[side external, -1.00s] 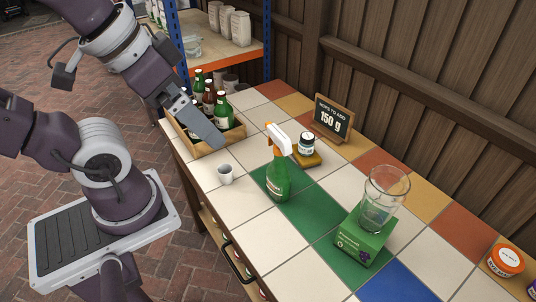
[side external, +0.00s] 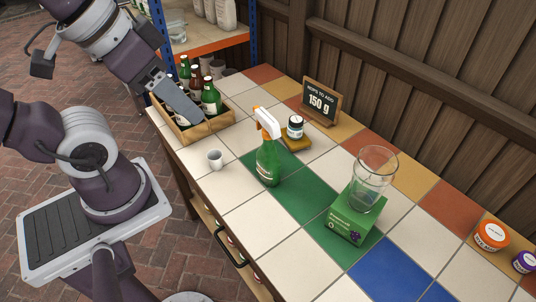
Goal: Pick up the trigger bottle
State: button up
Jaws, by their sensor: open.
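The trigger bottle (side external: 268,162) is green with a white and orange spray head. It stands upright on green tiles near the middle of the tiled counter (side external: 258,223). My gripper (side external: 190,112) is up and left of the bottle, in front of the wooden crate of bottles in this view. It is apart from the trigger bottle, and its jaws are open with nothing seen between them. The view shows the gripper edge-on, so the gap between the fingers is hidden.
A small white cup (side external: 215,159) stands left of the bottle. A crate (side external: 207,127) holds several bottles. A small jar (side external: 295,126) and a sign (side external: 320,101) stand behind. A glass (side external: 373,180) sits on a green box (side external: 350,217). Orange (side external: 492,236) and purple (side external: 525,261) tubs stand right.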

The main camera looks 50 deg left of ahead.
jog(key=m+t+y, duration=0.1)
jog(key=m+y, duration=1.1)
jog(key=m, duration=1.2)
send_near(269, 141)
jog(key=x, duration=0.4)
jog(key=shift+a+f, duration=0.25)
jog(key=x, duration=0.6)
jog(key=shift+w+a, duration=0.2)
jog(key=shift+w, duration=0.05)
jog(key=shift+w+a+f, duration=0.1)
jog(key=shift+w+a, duration=0.05)
jog(key=shift+a, duration=0.05)
grip_shut()
